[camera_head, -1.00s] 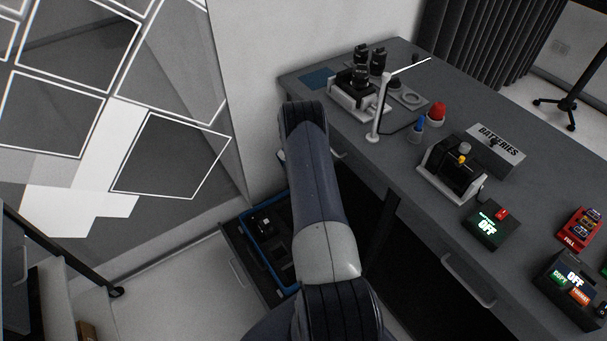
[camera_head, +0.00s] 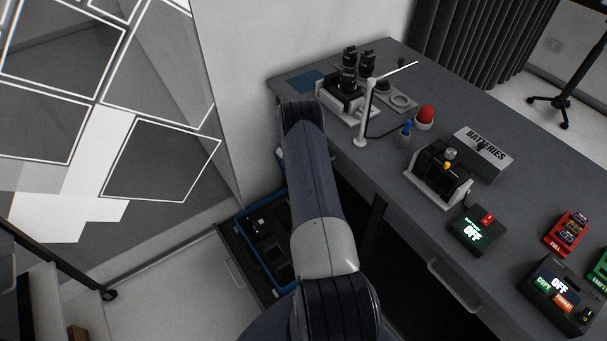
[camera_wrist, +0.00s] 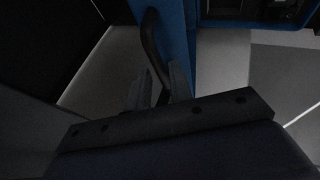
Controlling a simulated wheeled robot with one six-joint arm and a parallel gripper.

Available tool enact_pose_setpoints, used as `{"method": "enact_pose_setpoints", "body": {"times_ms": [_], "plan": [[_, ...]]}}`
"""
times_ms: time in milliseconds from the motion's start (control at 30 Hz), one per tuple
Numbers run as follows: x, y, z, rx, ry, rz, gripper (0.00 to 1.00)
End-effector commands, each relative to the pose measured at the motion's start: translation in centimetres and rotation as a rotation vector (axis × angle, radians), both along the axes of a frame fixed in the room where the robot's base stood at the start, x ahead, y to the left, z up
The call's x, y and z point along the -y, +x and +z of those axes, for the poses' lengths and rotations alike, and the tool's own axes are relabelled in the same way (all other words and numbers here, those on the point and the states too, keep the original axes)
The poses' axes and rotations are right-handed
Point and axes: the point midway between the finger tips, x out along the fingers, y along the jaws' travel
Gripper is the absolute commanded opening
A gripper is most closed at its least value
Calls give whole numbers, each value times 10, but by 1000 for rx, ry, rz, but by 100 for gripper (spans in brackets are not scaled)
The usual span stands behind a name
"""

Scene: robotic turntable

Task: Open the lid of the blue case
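The blue case (camera_head: 241,215) sits low in the open drawer beside the desk, left of my arm. Its black interior with compartments and a small dark item shows, so this part is uncovered. My arm hides its right side. In the wrist view a blue panel (camera_wrist: 180,35) with a curved black handle (camera_wrist: 149,35) is ahead of my gripper (camera_wrist: 158,85); the panel looks like the raised lid. The fingers stand apart on either side of the handle's lower end. Dimness hides whether they touch it. My gripper is hidden in the head view.
The drawer (camera_head: 237,270) juts out beside the desk (camera_head: 400,215). The desk holds a batteries box (camera_head: 483,152), a red dome (camera_head: 425,117), a thin white stand (camera_head: 364,120) and several devices. Pale floor (camera_head: 160,285) is clear left of the drawer.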

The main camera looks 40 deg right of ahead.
Motion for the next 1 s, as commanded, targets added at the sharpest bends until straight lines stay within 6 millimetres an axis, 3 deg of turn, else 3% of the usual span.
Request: {"method": "enact_pose_setpoints", "body": {"times_ms": [133,500,1000], "plan": [[-1,-1,-1,-2,2,0,32],[-4,-4,3,-4,3,0,32],[-36,-30,64,-2,2,1,32]]}}
